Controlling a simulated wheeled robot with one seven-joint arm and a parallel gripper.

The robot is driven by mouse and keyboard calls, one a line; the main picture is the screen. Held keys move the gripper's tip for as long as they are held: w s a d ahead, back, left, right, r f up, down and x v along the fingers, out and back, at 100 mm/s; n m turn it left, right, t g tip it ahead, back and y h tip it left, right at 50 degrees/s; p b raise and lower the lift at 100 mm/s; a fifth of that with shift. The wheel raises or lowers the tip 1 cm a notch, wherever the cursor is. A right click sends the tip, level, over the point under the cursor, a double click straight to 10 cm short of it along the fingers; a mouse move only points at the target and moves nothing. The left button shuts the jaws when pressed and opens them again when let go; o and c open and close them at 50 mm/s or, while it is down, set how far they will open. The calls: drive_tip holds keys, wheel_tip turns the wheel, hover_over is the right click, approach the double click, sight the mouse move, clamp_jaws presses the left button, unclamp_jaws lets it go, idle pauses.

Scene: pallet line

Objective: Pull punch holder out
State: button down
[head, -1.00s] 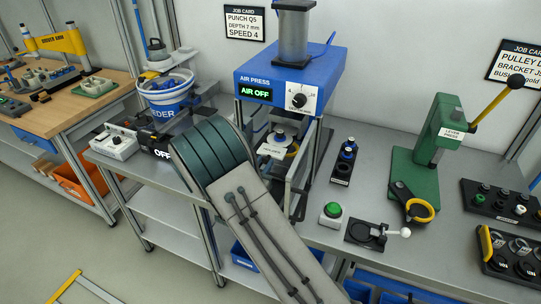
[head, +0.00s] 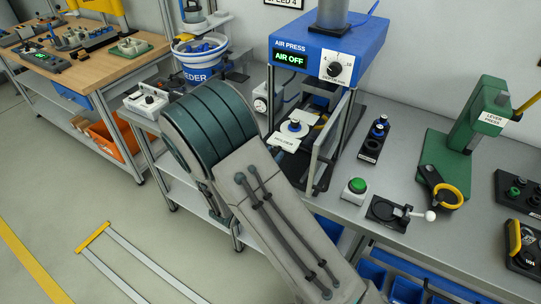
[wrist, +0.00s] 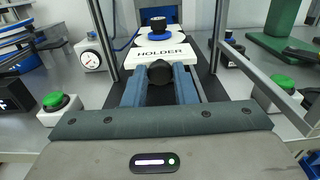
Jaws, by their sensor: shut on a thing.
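The punch holder is a white plate (wrist: 160,56) marked HOLDER, with a dark round knob (wrist: 160,72) at its front. A white disc with a blue and black top (wrist: 158,32) sits on the plate. In the head view the holder plate (head: 284,143) sticks out at the front of the blue air press (head: 316,45), whose display reads AIR OFF. In the wrist view my gripper (wrist: 160,84) has its two blue fingers shut on the knob from both sides.
Metal frame posts of the press stand on both sides of the holder. A green button (head: 357,186) and a black clamp with a white-tipped handle (head: 388,212) lie to the right. A round gauge (wrist: 91,59) stands left. The green lever press (head: 470,140) is farther right.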

drive_tip(key=c, duration=1.3)
unclamp_jaws()
drive_tip(key=shift+s+a, duration=0.1)
drive_tip(key=shift+a, duration=0.1)
drive_tip(key=shift+o, duration=0.5)
drive_tip(key=shift+s+a, duration=0.1)
drive_tip(key=b+v, duration=0.2)
drive_tip(key=v, duration=1.1)
drive_tip(key=shift+s+b, duration=0.35)
drive_tip(key=shift+b, duration=0.05)
